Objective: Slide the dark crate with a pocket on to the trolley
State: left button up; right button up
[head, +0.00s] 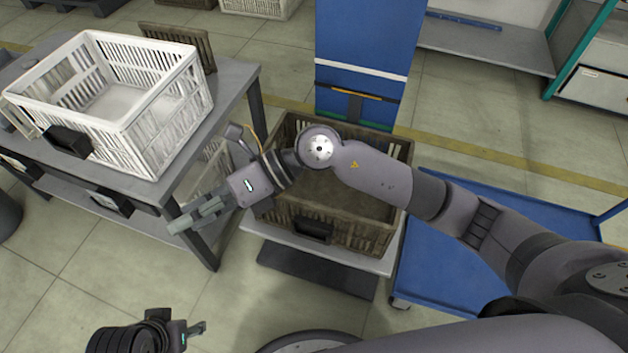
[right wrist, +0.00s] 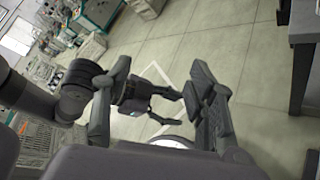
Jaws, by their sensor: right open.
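The dark brown slatted crate (head: 372,228) stands upright on a low grey stand (head: 372,262) in the middle of the head view. A black pocket (head: 313,229) is on its near wall. My right arm crosses above it and hides part of its inside. The blue trolley (head: 440,262) stands just right of the stand, its deck partly hidden by that arm. My right gripper (head: 195,217) is open and empty, left of the crate, near the table's corner. My left gripper (head: 197,330) is low at the bottom edge, apart from the crate; its fingers look apart in the right wrist view (right wrist: 178,108).
A white crate (head: 150,120) with a black pocket stands on the grey table (head: 235,85) at left. Another brown slatted crate (head: 178,45) shows behind it. A tall blue panel (head: 360,45) rises behind the dark crate. Floor is clear at front left.

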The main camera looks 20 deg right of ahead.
aim_at(314, 221)
jog(key=w+d+f+n+h, duration=0.2)
jog(key=w+d+f+h, duration=0.2)
jog(key=d+f+h, duration=0.55)
pick_arm(q)
jog(key=shift+s+a+r, duration=0.1)
jog(key=shift+r, duration=0.1)
pick_arm(e)
jog(key=w+d+t+h, duration=0.1)
jog(key=w+d+h, duration=0.1)
jog(key=d, duration=0.4)
jog(key=w+d+f+t+h, duration=0.1)
jog(key=w+d+h, duration=0.1)
jog(key=d, duration=0.4)
jog(key=shift+w+d+f+h, duration=0.25)
jog(key=shift+w+f+h, duration=0.1)
jog(key=shift+w, duration=0.2)
pick_arm(q)
jog(key=shift+b, duration=0.3)
pick_arm(e)
jog(key=shift+f, duration=0.1)
